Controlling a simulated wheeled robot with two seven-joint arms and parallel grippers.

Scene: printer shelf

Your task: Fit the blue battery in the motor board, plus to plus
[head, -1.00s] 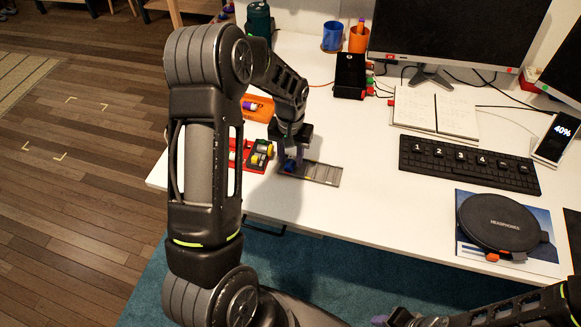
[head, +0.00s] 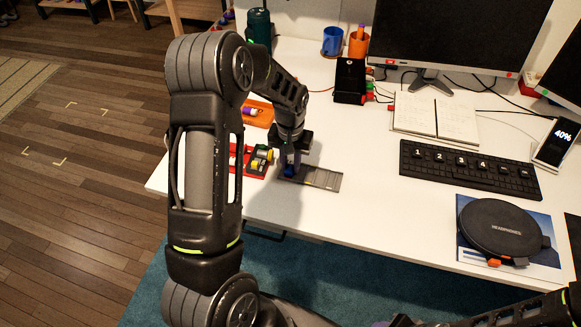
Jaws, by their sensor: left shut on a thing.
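My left gripper (head: 290,168) points down over the left end of a flat grey slotted board (head: 325,180) on the white desk. It is shut on the small blue battery (head: 290,171), which is low at that end of the board. The fingers cover much of the battery, so its plus end and whether it touches the board cannot be made out. The grey board looks like the motor board, but its markings are too small to read. My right gripper (head: 392,323) shows only as a sliver at the bottom edge; its jaws cannot be judged.
A black box (head: 350,80) with wires stands farther back. A keyboard (head: 468,170) lies right; the desk between is clear.

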